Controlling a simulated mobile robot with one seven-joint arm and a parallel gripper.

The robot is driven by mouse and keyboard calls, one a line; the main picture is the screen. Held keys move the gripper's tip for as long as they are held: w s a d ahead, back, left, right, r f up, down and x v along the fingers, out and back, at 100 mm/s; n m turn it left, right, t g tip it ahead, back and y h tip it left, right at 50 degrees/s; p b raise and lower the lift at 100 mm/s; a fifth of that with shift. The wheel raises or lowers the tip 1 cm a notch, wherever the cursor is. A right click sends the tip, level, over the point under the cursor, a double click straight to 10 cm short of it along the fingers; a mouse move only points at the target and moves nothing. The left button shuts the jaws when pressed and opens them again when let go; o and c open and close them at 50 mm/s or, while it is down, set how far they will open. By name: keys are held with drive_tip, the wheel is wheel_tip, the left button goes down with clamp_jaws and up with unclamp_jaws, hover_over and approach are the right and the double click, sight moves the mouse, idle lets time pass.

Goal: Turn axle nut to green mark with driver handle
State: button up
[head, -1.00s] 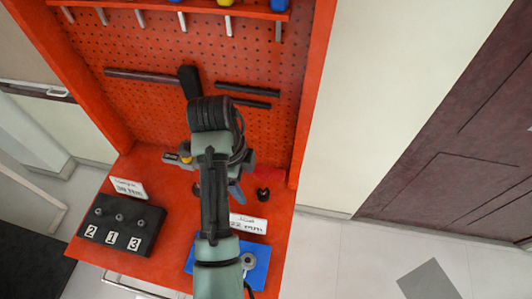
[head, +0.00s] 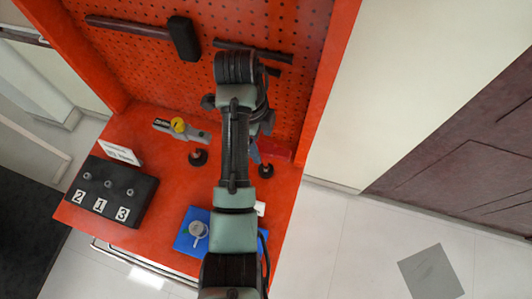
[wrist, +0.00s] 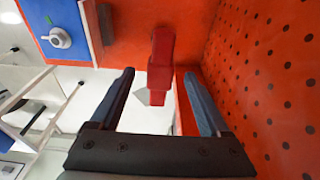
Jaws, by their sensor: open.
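The axle nut appears as a round grey part (head: 198,230) on a blue plate (head: 185,245) at the bench's front; it also shows in the wrist view (wrist: 60,38). A small green spot (wrist: 48,20) lies beside it. My gripper (wrist: 158,72) is open, with a red block-like piece (wrist: 161,60) ahead between its fingers, not gripped. That red piece (head: 278,151) is partly behind my arm in the head view. A grey tool with a yellow dial (head: 179,126) lies at the bench's back left. I cannot tell which piece is the driver handle.
A black block numbered 2, 1, 3 (head: 112,190) and a white label card (head: 122,153) stand at left. A dark round stand (head: 198,158) is near my arm.

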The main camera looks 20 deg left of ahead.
drive_tip(key=shift+d+f+p, duration=0.2)
drive_tip(key=shift+d+f, duration=0.05)
drive_tip(key=shift+f, duration=0.75)
drive_tip(key=shift+d+f+p, duration=0.2)
drive_tip(key=shift+d+f, duration=0.05)
drive_tip(key=shift+f, duration=0.8)
drive_tip(key=shift+d+f+p, duration=0.2)
drive_tip(key=shift+d+f, duration=0.05)
drive_tip(key=shift+f, duration=0.75)
clamp_jaws()
